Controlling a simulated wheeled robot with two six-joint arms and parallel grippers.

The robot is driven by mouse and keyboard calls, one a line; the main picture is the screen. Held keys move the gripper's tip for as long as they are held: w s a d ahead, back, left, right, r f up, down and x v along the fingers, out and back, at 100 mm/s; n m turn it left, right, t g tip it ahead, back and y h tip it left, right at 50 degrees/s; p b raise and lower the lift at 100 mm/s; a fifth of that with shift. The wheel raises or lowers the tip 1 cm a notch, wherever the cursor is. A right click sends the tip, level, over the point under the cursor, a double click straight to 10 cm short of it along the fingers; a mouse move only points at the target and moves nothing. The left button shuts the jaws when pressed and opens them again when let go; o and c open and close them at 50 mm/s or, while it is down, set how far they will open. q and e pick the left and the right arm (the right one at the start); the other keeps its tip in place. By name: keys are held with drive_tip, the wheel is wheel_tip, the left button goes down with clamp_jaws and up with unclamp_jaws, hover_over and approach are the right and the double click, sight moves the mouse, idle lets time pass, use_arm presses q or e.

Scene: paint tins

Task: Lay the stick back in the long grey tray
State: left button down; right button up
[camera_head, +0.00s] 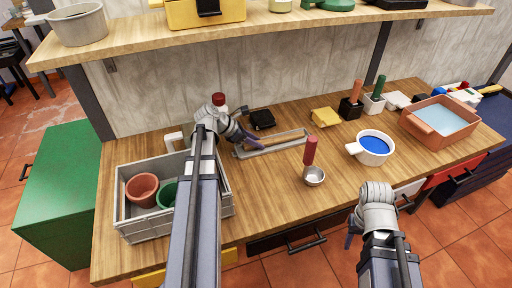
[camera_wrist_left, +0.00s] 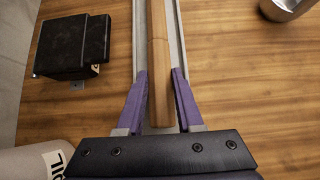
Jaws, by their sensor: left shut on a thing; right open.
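The stick (camera_head: 278,141) is a plain wooden rod. It lies lengthwise between the walls of the long grey tray (camera_head: 276,150), toward the back of the workbench. My left gripper (camera_head: 254,142) is at the tray's left part, shut on the stick near one end. In the left wrist view the purple fingers stand either side of the stick (camera_wrist_left: 159,60), and the tray wall (camera_wrist_left: 182,38) runs alongside. I cannot tell whether the stick rests on the tray floor. My right gripper (camera_head: 351,236) is open and empty in front of the bench edge.
A grey crate (camera_head: 180,226) with pots stands at the left. A black box (camera_head: 262,119) is behind the tray. A small metal cup with a red handle (camera_head: 310,150) and a white pot of blue paint (camera_head: 372,148) stand right. A shelf (camera_head: 280,24) overhangs the back.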

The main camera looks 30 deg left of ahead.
use_arm(q)
drive_tip(key=c, duration=0.6)
unclamp_jaws()
drive_tip(key=shift+o, duration=0.2)
drive_tip(key=shift+f, duration=0.15)
drive_tip(key=p+v, duration=0.5)
drive_tip(key=v, duration=0.1)
drive_tip(key=shift+s+a+r, duration=0.1)
drive_tip(key=shift+a+r, duration=0.1)
drive_tip(key=shift+r, duration=0.2)
drive_tip(key=shift+s+a+r, duration=0.25)
drive_tip(key=shift+s, duration=0.1)
drive_tip(key=shift+r+p, duration=0.1)
drive_tip(key=shift+p, duration=0.2)
